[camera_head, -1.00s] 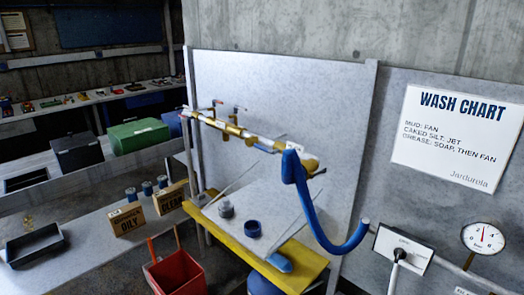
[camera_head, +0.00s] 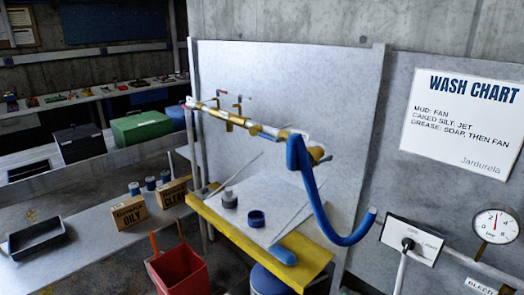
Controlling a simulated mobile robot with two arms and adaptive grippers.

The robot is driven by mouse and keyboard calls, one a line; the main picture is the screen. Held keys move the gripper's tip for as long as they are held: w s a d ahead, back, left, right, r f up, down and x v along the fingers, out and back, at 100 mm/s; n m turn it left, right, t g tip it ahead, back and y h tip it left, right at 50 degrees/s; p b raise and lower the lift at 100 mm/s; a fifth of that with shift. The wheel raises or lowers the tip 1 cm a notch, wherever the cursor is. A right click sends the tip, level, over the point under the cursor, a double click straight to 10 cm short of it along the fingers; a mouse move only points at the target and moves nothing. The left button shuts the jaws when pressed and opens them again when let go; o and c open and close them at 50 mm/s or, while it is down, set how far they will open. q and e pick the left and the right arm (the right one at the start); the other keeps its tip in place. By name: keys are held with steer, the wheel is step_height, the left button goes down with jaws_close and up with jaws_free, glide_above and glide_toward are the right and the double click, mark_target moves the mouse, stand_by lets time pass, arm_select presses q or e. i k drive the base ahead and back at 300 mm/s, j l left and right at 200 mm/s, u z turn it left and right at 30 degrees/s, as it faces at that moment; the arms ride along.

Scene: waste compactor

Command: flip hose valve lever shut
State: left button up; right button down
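A brass and white pipe manifold (camera_head: 232,121) runs along the grey back panel, with small levers on it. A small blue lever (camera_head: 268,136) lies along the pipe near its right end; whether it is the hose valve lever I cannot tell. A blue hose (camera_head: 318,200) hangs from that end in a U, its free end up at the right. On the right wall, a white plate (camera_head: 425,240) carries a black pivot with a grey lever (camera_head: 402,268) pointing down. The plate's small print is unreadable. Neither of my grippers is in view.
A yellow-edged bench (camera_head: 225,228) below the manifold holds a blue ring (camera_head: 256,218) and a grey fitting (camera_head: 229,199). A red bin (camera_head: 178,272) stands in front. A pressure gauge (camera_head: 495,225) and the wash chart (camera_head: 463,123) are at right.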

mark_target(279, 140)
steer(key=i+j+u, duration=0.1)
steer(key=i+j, duration=0.4)
steer(key=j, duration=0.25)
steer(key=i+j, duration=0.5)
steer(key=j, duration=0.25)
steer(key=i+j+u, duration=0.15)
steer(key=i+j, duration=0.4)
steer(key=j, duration=0.15)
